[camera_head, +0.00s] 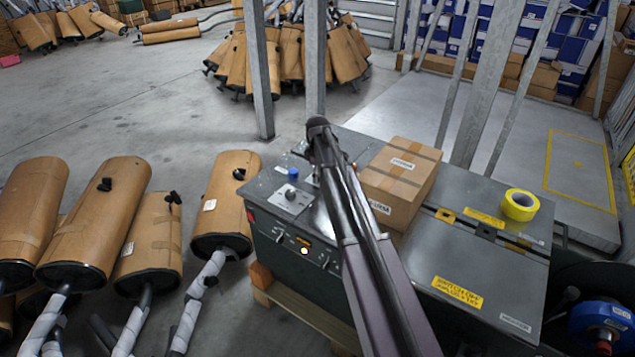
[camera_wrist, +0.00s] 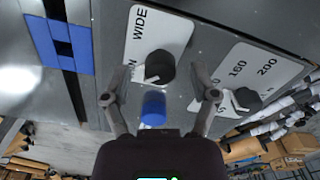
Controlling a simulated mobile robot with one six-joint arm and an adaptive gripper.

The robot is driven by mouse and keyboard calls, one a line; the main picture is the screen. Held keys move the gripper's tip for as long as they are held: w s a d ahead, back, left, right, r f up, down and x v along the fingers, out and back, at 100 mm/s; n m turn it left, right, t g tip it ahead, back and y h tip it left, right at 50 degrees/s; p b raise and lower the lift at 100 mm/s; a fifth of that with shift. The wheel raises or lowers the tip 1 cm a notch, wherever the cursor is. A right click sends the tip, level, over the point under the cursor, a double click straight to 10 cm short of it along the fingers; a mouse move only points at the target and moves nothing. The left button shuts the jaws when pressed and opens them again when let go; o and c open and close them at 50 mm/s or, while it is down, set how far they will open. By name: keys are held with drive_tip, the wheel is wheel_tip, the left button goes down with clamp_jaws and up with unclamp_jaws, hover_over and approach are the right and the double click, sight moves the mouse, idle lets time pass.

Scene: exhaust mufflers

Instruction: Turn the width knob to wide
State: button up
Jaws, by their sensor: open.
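The width knob (camera_wrist: 160,65) is a dark round knob on a white plate (camera_wrist: 140,35) lettered WIDE, in the wrist view. Its pale pointer is turned toward the plate's lower left, near a partly hidden word ending in N, away from WIDE. My gripper (camera_wrist: 159,97) is open, its fingers spread on either side in the picture, with the knob beyond and between the tips. I see no contact. A blue cylinder (camera_wrist: 153,108) stands between the fingers, nearer the palm. In the head view my arm partly hides the panel; my gripper is not distinguishable there.
A second knob (camera_wrist: 245,98) on a plate marked 160 and 200 is beside the right finger. On the grey machine (camera_head: 490,270) sit a carton (camera_head: 402,175) and yellow tape (camera_head: 520,204). Wrapped mufflers (camera_head: 90,220) stand at left. Metal posts (camera_head: 258,70) rise behind.

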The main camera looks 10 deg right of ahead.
drive_tip(key=shift+f+b, duration=0.4)
drive_tip(key=shift+f, duration=0.2)
clamp_jaws()
